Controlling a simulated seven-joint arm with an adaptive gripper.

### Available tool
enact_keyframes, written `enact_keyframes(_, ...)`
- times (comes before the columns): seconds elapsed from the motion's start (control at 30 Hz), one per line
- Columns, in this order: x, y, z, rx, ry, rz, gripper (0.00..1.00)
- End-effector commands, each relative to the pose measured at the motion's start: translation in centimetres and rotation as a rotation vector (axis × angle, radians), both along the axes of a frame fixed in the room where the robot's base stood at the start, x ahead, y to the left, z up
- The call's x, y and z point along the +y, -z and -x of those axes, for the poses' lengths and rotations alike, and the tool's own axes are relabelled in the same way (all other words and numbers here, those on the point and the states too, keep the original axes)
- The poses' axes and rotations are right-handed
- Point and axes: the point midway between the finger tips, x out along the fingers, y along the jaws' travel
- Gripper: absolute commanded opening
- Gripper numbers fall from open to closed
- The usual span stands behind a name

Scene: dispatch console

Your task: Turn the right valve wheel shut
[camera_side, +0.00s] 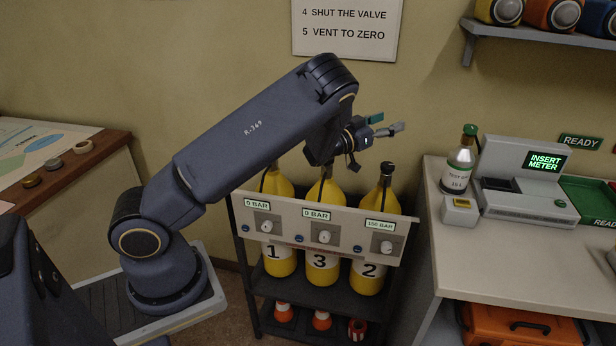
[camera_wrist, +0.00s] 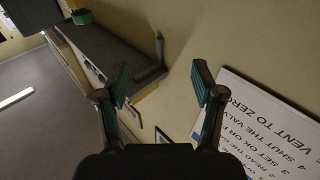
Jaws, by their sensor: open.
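The left knob (camera_side: 267,226) is below a "0 BAR" display, above the number 1. The middle knob (camera_side: 324,237) is below a "0 BAR" display, above the number 3. The right knob (camera_side: 387,247) is below a "150 BAR" display (camera_side: 380,225), above the number 2 on its cylinder (camera_side: 367,280). My gripper (camera_side: 386,122) is open and empty, above the cylinders and apart from the knobs. Its two fingers also show in the wrist view (camera_wrist: 159,78).
A counter (camera_side: 510,245) at the right holds a grey meter station (camera_side: 522,180) and a bottle (camera_side: 458,165). A wall shelf (camera_side: 540,36) is above. A wall sign (camera_side: 347,28) reads "SHUT THE VALVE" and "VENT TO ZERO". The space in front of the panel looks clear.

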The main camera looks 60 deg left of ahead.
Motion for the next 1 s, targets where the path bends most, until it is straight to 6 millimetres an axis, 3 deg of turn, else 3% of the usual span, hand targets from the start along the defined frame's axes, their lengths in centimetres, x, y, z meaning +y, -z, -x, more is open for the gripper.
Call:
enact_keyframes(0.03,-0.1,2.5,0.0,0.047,0.005,-0.027,0.68)
enact_keyframes(0.1,-0.1,4.8,0.3,0.09,0.009,-0.049,0.68)
enact_keyframes(0.63,-0.7,14.0,0.6,0.13,0.019,-0.059,0.68)
enact_keyframes(0.8,-0.8,13.8,-1.7,0.126,0.02,-0.059,0.68)
enact_keyframes(1.0,-0.8,13.7,-2.5,0.125,0.018,-0.057,0.68)
